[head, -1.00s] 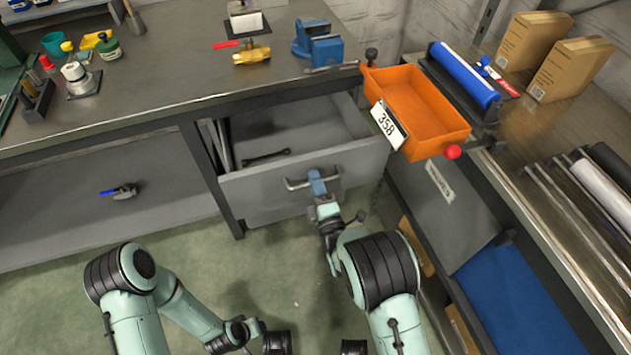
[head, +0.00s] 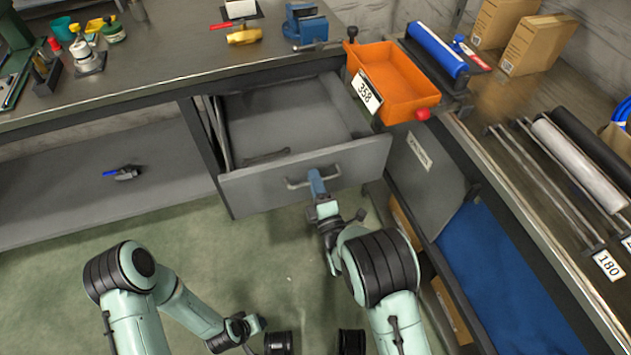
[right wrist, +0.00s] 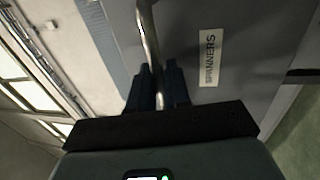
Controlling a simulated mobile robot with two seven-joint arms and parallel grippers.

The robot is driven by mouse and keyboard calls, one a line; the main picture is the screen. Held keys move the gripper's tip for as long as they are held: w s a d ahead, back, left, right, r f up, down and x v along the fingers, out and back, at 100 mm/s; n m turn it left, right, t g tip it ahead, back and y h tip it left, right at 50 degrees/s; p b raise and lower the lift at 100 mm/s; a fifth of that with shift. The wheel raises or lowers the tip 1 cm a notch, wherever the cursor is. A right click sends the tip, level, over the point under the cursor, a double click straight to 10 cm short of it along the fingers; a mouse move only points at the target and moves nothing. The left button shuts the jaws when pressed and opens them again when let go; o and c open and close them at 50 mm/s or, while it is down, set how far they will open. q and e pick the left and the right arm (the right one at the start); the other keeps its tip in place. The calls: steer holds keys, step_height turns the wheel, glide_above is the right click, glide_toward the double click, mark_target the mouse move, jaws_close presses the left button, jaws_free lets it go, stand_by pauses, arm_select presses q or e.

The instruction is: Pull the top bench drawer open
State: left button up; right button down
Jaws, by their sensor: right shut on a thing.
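The top bench drawer (head: 246,191) is grey and stands well out from under the bench top, its inside showing. A dark spanner (head: 265,157) lies in it near the front. My right gripper (head: 316,182) is shut on the drawer's bar handle (head: 298,184). In the right wrist view the fingers (right wrist: 158,88) close around the metal handle (right wrist: 149,35), beside a white SPANNERS label (right wrist: 209,58) on the drawer front. My left gripper (head: 256,324) is low in the head view, away from the drawer; its fingers are too small to read.
An orange bin (head: 398,80) marked 358 sits on the bench at the drawer's right. A side bench (head: 530,215) with rods and rolls runs along the right. A blue-handled tool (head: 122,173) lies on the lower shelf. Green floor in front of the drawer is clear.

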steer(key=c, duration=1.3)
jaws_free()
steer(key=shift+s, duration=0.15)
arm_select(q)
steer(key=shift+s+d+r+p, duration=0.3)
steer(key=shift+r+p, duration=0.1)
steer(key=shift+r, duration=0.15)
steer(key=shift+s+d+r+p, duration=0.3)
steer(key=shift+r+p, duration=0.1)
steer(key=shift+r, duration=0.1)
arm_select(e)
steer(key=v, duration=1.3)
steer(key=shift+s+d, duration=0.1)
steer(key=shift+f, duration=0.1)
